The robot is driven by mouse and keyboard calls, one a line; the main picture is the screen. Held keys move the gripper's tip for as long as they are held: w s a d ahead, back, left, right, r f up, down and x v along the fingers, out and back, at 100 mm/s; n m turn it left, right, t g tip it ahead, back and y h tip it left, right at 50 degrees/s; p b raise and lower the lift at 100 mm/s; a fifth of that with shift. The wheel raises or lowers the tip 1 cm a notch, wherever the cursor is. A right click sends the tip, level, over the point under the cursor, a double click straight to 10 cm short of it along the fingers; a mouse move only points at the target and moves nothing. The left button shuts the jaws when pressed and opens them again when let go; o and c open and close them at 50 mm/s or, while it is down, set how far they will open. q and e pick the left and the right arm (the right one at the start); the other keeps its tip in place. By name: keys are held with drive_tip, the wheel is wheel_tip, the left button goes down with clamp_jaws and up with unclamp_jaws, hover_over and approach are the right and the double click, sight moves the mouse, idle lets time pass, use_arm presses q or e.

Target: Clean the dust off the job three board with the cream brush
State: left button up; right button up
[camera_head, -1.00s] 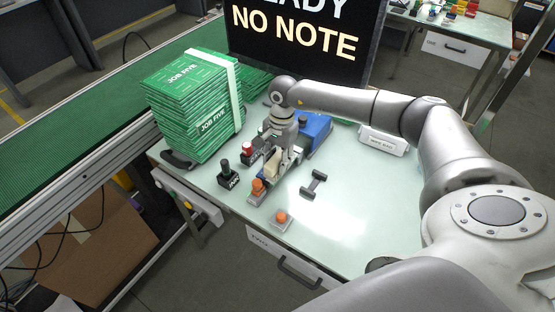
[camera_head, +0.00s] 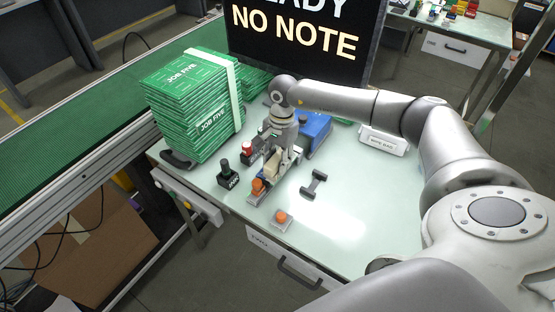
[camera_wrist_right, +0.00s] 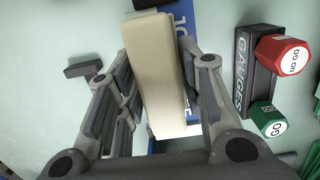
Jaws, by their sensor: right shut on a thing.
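The cream brush (camera_wrist_right: 155,62) is a long pale block between the fingers of my right gripper (camera_wrist_right: 160,105). The gripper is shut on it. In the head view the brush (camera_head: 272,166) shows below my right wrist, low over the bench, next to an orange-topped grey holder (camera_head: 257,190). I cannot tell whether the brush touches the holder or the bench. Boards marked job five (camera_head: 195,105) stand in a green stack with a pale strap. I cannot make out a board marked job three. My left gripper is out of view.
A blue item (camera_head: 314,133) lies behind my right gripper. A dark bracket (camera_head: 314,184), orange button (camera_head: 282,217) and white box (camera_head: 383,141) are on the bench. The bench's front right is clear.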

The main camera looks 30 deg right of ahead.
drive_tip(key=shift+d+f, duration=0.1)
drive_tip(key=shift+d, duration=0.05)
drive_tip(key=shift+w+d+b, duration=0.2)
drive_tip(key=shift+d+b, duration=0.15)
drive_tip(key=shift+b, duration=0.05)
drive_tip(key=shift+w+d+b, duration=0.35)
drive_tip(key=shift+d+b, duration=0.15)
drive_tip(key=shift+d, duration=0.4)
drive_tip(key=shift+a, duration=0.1)
drive_tip(key=shift+s+a+p, duration=0.25)
drive_tip(key=shift+s+a, duration=0.05)
drive_tip(key=shift+a, duration=0.4)
drive_tip(key=shift+s+a+p, duration=0.2)
drive_tip(key=shift+s+a, duration=0.1)
drive_tip(key=shift+a, duration=0.35)
drive_tip(key=shift+d, duration=0.1)
drive_tip(key=shift+w+d+b, duration=0.3)
drive_tip(key=shift+d+b, duration=0.15)
drive_tip(key=shift+d, duration=0.25)
drive_tip(key=shift+w+d+b, duration=0.3)
drive_tip(key=shift+d+b, duration=0.1)
drive_tip(key=shift+d, duration=0.25)
drive_tip(key=shift+a, duration=0.15)
